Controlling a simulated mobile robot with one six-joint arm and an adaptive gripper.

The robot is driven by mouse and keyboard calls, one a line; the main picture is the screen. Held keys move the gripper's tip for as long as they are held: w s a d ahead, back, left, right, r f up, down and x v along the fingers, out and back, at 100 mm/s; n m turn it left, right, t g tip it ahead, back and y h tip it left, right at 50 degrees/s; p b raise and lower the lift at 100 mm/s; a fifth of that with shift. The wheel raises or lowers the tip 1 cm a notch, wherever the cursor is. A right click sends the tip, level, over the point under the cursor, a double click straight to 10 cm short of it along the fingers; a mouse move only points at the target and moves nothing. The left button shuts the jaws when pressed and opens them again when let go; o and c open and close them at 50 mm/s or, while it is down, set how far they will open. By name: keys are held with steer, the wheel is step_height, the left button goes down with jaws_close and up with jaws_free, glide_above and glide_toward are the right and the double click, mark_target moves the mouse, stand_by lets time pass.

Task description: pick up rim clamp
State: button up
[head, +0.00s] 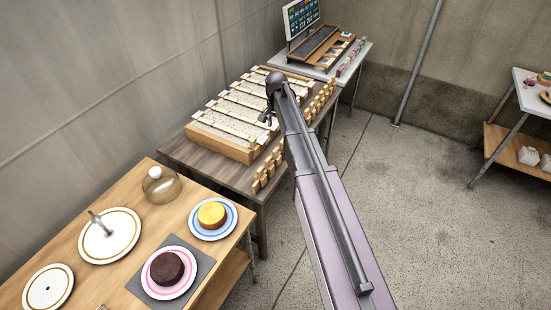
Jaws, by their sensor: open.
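I cannot make out for certain which thing is the rim clamp. Small wooden clamp-like blocks (263,179) stand in a row along the right edge of the dark wooden table, and a small metal piece (101,307) is cut off by the bottom edge of the picture. My gripper (267,118) is dark and small in the head view. It is open over the right side of the slatted wooden rack (222,146), with no object visible between its fingers. My arm hides part of the table's right edge and some of the row.
The near wooden table (75,243) holds a cake stand plate (109,248), a yellow cake (211,214), a chocolate cake (167,268) and a glass dome (160,186). A screen (301,17) stands at the back. The floor on the right is clear before a white shelf table (522,103).

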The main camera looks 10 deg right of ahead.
mark_target(276, 149)
steer(key=shift+f+b, duration=3.75)
steer(key=shift+f, duration=0.2)
steer(key=shift+s+a+f+b, duration=0.15)
steer(key=shift+f+b, duration=2.45)
jaws_close()
